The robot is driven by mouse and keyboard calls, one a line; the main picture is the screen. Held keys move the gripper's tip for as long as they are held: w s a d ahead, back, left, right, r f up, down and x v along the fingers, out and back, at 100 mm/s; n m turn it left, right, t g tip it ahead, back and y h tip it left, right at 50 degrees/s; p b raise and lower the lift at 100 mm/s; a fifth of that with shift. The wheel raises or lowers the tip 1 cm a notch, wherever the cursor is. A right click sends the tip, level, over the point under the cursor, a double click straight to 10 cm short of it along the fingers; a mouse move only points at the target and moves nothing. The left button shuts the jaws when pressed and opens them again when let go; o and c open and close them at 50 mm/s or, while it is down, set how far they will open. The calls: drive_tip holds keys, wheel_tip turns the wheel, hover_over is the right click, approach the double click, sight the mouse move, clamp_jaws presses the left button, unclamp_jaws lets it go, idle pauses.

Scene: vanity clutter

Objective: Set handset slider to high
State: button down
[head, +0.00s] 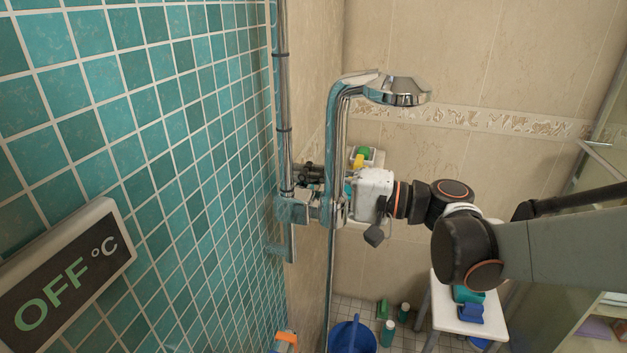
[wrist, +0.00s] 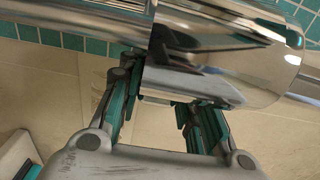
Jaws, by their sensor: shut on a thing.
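The chrome handset slider (head: 300,207) sits on the vertical shower rail (head: 284,110), near the rail's lower end. The shower handset (head: 398,92) rises from it, its head at the top. My gripper (head: 328,205) reaches in from the right and meets the slider, partly behind the handset and hose. In the wrist view, my gripper (wrist: 160,100) has its two fingers on either side of the underside of a shiny chrome body, the slider (wrist: 215,75). The rail (wrist: 60,14) shows at upper left there. The exact contact is partly hidden.
A teal tiled wall (head: 160,130) runs close along the left. A display (head: 70,275) on it reads OFF °C. A corner shelf with bottles (head: 362,157) is behind my wrist. A white stool (head: 455,315) and a blue bucket (head: 352,337) stand below.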

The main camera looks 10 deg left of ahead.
wheel_tip(320, 180, up, 49)
drive_tip(key=p, duration=3.2)
drive_tip(key=shift+f, duration=0.2)
drive_tip(key=c, duration=1.1)
unclamp_jaws()
drive_tip(key=d, duration=0.8)
drive_tip(key=s+d, duration=0.1)
drive_tip(key=d, duration=0.3)
